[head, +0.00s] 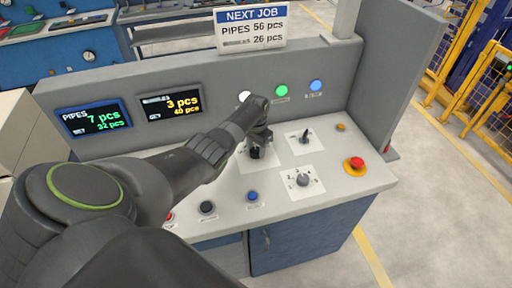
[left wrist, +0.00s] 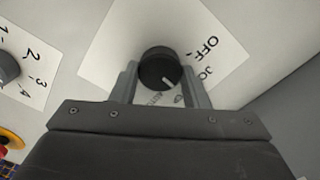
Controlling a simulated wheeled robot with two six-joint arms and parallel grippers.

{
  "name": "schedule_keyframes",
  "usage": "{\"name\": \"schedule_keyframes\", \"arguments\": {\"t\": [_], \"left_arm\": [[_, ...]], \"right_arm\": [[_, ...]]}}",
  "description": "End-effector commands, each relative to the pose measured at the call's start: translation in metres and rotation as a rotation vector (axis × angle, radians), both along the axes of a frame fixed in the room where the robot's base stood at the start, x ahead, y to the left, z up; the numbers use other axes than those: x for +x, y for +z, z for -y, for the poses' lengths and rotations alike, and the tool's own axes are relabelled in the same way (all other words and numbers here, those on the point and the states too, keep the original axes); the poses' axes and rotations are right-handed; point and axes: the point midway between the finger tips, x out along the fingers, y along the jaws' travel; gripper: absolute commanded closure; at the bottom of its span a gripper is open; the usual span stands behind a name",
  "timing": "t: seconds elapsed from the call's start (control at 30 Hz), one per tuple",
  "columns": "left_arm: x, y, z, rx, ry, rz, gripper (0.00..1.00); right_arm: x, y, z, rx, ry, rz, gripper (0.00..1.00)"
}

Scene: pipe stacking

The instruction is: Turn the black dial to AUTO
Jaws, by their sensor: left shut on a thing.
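The black dial (left wrist: 158,66) sits on a white label plate (left wrist: 225,50) on the console. My left gripper (left wrist: 160,85) has one finger on each side of the dial and is shut on it. In the left wrist view the dial's white pointer mark slants to the lower right. OFF shows on the plate at the right, with partly hidden lettering below it. I cannot tell exactly which label the mark meets. In the head view my left gripper (head: 259,143) comes down over the dial (head: 256,154) and hides part of it. My right gripper is not in view.
A toggle switch (head: 304,137) and a numbered selector knob (head: 302,180) are to the right of the dial. A red emergency button (head: 355,164) is near the right edge. Blue (head: 252,196) and black (head: 207,207) buttons line the front. A grey panel with screens and lamps stands behind.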

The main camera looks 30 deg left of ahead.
Motion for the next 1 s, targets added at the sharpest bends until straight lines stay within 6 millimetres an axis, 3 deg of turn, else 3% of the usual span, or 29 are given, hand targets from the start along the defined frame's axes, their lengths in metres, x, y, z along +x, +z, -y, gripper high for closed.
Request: {"name": "schedule_keyframes", "arguments": {"t": [0.6, 1.0], "left_arm": [[0.0, 0.0005, 0.0013, 0.0, -0.582, 0.001, 0.81], [-0.0002, 0.0004, 0.0017, 0.001, -0.862, 0.002, 0.81]], "right_arm": [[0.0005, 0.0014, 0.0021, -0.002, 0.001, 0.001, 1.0], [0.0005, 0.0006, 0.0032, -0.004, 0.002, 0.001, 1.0]]}}
